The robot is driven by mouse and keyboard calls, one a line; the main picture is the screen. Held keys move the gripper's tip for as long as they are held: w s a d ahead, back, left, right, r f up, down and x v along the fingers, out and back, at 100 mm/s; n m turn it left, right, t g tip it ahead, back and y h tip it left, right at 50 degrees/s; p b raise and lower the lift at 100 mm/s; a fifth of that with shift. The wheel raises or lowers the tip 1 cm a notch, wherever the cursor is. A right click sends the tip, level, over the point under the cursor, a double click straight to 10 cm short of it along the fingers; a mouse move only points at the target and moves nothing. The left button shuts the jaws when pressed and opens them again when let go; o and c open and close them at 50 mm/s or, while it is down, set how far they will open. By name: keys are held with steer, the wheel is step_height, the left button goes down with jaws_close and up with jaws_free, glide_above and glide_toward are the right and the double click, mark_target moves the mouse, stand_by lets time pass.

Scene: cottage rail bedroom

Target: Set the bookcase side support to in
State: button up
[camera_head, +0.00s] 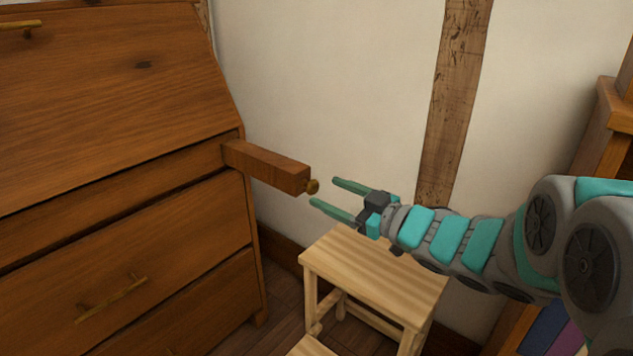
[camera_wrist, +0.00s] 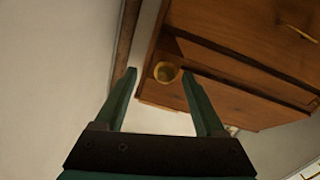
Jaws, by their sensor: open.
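The side support (camera_head: 267,166) is a wooden bar that sticks out from the right side of the brown bookcase (camera_head: 110,110), with a small round brass knob (camera_head: 313,186) on its end. My gripper (camera_head: 322,192) is open at the right of the knob, with its fingers pointing at it. In the wrist view the knob (camera_wrist: 165,72) lies between the two fingertips (camera_wrist: 158,73), ahead of them or level with them; I cannot tell which. No contact between fingers and knob is clear. The support's far end is hidden inside the bookcase.
A light wooden step stool (camera_head: 375,275) stands on the floor below my gripper. A white wall with a dark timber post (camera_head: 455,95) is behind. Another wooden piece of furniture (camera_head: 605,125) stands at the right edge. The bookcase has drawers with brass handles (camera_head: 112,299).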

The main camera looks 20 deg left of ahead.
mark_target(300, 182)
steer(key=shift+s+a+r+y, duration=0.15)
steer(key=shift+s+a+y, duration=0.15)
steer(key=shift+a+g, duration=0.3)
steer(key=shift+x, duration=3.6)
steer(key=shift+w+d, duration=0.1)
steer(key=shift+w, duration=0.05)
steer(key=shift+c, duration=0.3)
jaws_close()
